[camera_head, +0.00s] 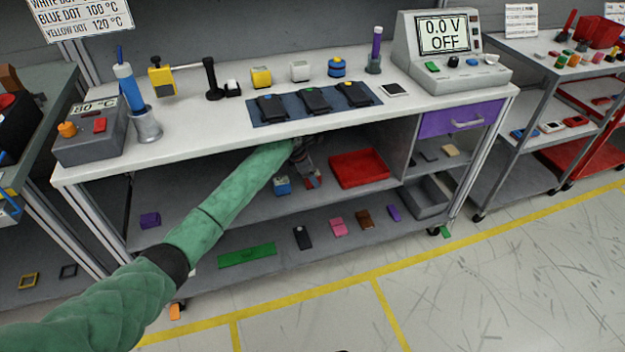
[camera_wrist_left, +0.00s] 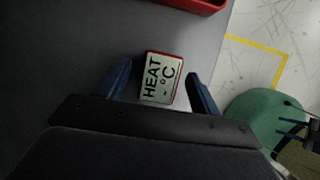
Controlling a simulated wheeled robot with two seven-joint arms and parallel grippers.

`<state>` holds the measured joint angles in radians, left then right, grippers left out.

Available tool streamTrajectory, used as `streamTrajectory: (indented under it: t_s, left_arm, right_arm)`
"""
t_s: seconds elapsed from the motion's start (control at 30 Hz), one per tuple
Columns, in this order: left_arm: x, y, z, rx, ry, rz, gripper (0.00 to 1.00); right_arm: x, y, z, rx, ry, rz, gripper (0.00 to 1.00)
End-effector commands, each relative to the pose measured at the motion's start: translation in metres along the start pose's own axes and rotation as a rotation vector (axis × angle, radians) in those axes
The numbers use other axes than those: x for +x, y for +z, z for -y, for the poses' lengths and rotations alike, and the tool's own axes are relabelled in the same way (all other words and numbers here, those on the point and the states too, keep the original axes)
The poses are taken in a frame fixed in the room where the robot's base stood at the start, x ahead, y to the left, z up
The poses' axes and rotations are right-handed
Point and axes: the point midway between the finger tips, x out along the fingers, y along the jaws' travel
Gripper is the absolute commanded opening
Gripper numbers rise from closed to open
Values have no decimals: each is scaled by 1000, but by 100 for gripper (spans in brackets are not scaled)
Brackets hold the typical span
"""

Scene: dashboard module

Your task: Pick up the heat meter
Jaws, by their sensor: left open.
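The heat meter (camera_wrist_left: 158,79) is a small red-cased block with a pale display reading "HEAT - °C". In the left wrist view it lies on the grey shelf between the two blue fingers of my left gripper (camera_wrist_left: 160,74). The gripper is open, with a visible gap beside each finger. In the head view my left gripper (camera_head: 298,176) reaches under the worktop to the middle shelf. My arm and gripper partly hide that spot, so I cannot clearly make out the meter there.
A red tray (camera_head: 358,169) stands on the shelf right of the gripper; its edge (camera_wrist_left: 192,4) shows in the left wrist view. The worktop (camera_head: 205,127) overhangs the shelf. A purple drawer (camera_head: 459,119) is at the right. Several small items lie on the lower shelf.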

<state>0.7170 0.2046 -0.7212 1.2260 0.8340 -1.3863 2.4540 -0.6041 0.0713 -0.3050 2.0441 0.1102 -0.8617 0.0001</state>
Motion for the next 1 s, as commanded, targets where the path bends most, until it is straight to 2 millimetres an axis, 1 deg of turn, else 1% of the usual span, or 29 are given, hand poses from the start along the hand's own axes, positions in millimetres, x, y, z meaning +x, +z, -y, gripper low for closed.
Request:
streamTrajectory:
  t_s: [0.13, 0.4, 0.47, 0.5, 0.67, 0.7, 1.0]
  left_arm:
    - [12, 0, -1, 0, 1, -1, 64]
    - [14, 0, -1, 1, 1, 0, 64]
    - [14, 0, -1, 1, 1, 0, 54]
    - [14, 0, -1, 1, 1, 0, 46]
    - [14, 0, -1, 1, 1, 0, 15]
    - [14, 0, -1, 1, 2, 1, 12]
    - [11, 2, -1, 1, 2, 1, 12]
  right_arm:
    - [0, 0, 0, 0, 0, 0, 36]
    - [-1, -1, -1, 0, 1, 0, 36]
    - [-1, -1, -1, 0, 1, 0, 36]
    - [-1, -1, -1, 0, 1, 0, 36]
    - [-1, -1, -1, 0, 1, -1, 36]
    - [-1, -1, -1, 0, 1, -1, 36]
    - [-1, -2, -1, -1, 1, -2, 36]
